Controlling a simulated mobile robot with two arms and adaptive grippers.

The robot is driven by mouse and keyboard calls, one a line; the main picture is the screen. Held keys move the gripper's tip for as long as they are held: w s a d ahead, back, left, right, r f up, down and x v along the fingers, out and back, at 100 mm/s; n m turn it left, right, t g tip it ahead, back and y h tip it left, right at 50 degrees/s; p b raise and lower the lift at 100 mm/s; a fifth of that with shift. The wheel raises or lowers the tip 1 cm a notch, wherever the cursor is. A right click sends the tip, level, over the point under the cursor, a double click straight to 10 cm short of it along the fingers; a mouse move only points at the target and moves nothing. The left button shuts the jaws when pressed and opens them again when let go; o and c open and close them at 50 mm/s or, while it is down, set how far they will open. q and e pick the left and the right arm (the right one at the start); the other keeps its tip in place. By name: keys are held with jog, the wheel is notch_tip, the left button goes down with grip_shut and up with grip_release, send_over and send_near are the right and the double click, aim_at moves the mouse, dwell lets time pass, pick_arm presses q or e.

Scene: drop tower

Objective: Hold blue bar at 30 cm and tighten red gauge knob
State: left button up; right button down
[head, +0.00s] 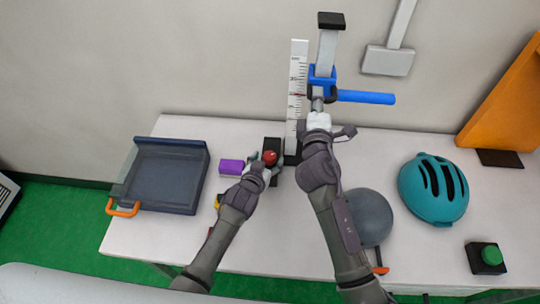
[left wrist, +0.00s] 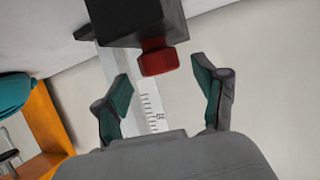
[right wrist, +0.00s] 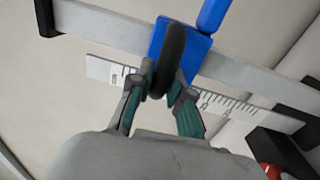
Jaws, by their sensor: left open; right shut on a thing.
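The blue bar (head: 366,97) sticks out to the right from a blue carriage (head: 325,78) on the upright post, near the upper part of the white ruler (head: 297,75). In the right wrist view, my right gripper (right wrist: 168,82) is shut on a dark rounded handle (right wrist: 173,50) in front of the blue carriage (right wrist: 196,50). The red gauge knob (head: 270,156) sits on a black block. In the left wrist view, the knob (left wrist: 157,57) lies between and just beyond the fingertips of my open left gripper (left wrist: 161,75), apart from both. The exact ruler reading at the bar is unclear.
A grey bin (head: 128,175) with an orange handle and a purple block (head: 231,166) stand to the left. A grey ball (head: 370,218), a teal helmet (head: 433,190) and a green button (head: 491,256) on a black base are to the right.

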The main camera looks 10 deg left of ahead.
aim_at(273, 156)
pick_arm(q)
jog(key=shift+x, duration=1.5)
pick_arm(e)
jog(key=shift+a+r, duration=0.15)
jog(key=shift+r, duration=0.05)
pick_arm(q)
jog(key=c, duration=1.1)
jog(key=shift+w+r+m+h, duration=0.15)
jog(key=shift+r+m+h, duration=0.15)
jog(key=shift+m+h, duration=0.4)
jog(key=shift+c, duration=0.2)
pick_arm(e)
jog(key=shift+a, duration=0.1)
pick_arm(q)
jog(key=m+h, duration=0.1)
jog(key=m+g+h, duration=0.1)
jog(key=h, duration=0.1)
jog(key=shift+d+r, duration=0.2)
jog(key=shift+d+f+m+g+h, duration=0.1)
jog(key=shift+d+m+g+h, duration=0.15)
jog(key=shift+m+g+h, duration=0.75)
pick_arm(e)
jog(key=shift+a, duration=0.1)
pick_arm(q)
jog(key=shift+s+f+m+g+h, duration=0.25)
jog(key=shift+m+g+h, duration=0.3)
jog(key=shift+m, duration=0.35)
jog(key=shift+a+g, duration=0.1)
jog(key=shift+g, duration=0.15)
jog(key=shift+m, duration=0.3)
